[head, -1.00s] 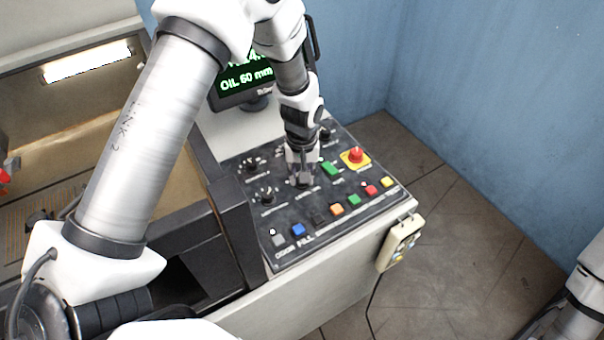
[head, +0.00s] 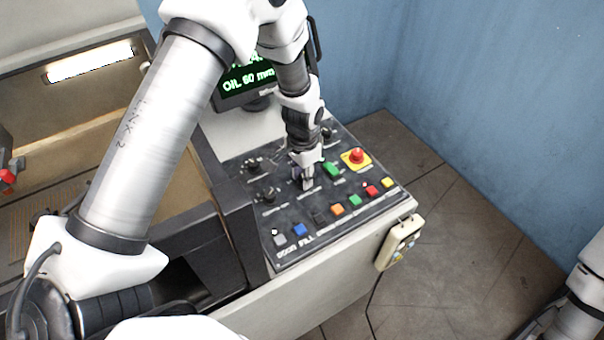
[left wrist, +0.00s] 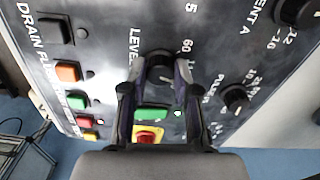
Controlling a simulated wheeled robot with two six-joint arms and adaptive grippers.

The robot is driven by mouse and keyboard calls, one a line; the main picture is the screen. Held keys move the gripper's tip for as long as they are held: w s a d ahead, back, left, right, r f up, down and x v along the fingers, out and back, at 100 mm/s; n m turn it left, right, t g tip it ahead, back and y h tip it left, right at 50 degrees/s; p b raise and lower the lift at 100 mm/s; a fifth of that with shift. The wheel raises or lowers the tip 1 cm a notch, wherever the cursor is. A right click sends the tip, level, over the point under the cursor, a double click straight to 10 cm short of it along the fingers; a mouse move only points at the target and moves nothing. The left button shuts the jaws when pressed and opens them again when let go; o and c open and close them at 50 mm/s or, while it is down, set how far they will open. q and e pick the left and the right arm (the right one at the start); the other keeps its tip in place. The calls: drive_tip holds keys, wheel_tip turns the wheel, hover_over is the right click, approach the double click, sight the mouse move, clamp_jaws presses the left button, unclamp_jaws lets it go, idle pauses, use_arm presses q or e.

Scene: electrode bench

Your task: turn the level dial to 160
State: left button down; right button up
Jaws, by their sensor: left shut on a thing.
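The level dial (left wrist: 160,66) is a dark round knob on the black control panel (head: 334,215), beside the printed word "LEVEL" and scale numbers, of which "60" is readable. My left gripper (left wrist: 160,72) reaches down from above with one finger on each side of the dial and is shut on it. The fingers hide part of the dial and its scale, so I cannot read its setting. In the head view my left gripper (head: 304,182) covers the dial. Part of my right arm shows at the right edge, without its gripper.
Other dark knobs (head: 266,193) stand left of the gripper. A green button (head: 331,170) and a red emergency stop (head: 356,155) on yellow are to the right. Several coloured buttons line the front edge. A screen (head: 250,80) reading "OIL 60 mm" stands behind. A pendant (head: 400,243) hangs at the corner.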

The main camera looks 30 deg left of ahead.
use_arm(q)
drive_tip(key=m, duration=0.5)
drive_tip(key=shift+f+m, duration=0.2)
drive_tip(key=shift+m, duration=0.2)
idle(0.4)
drive_tip(key=c, duration=1.1)
unclamp_jaws()
drive_tip(key=shift+o, duration=1.2)
drive_tip(key=shift+w+d, duration=0.15)
drive_tip(key=shift+r, duration=0.1)
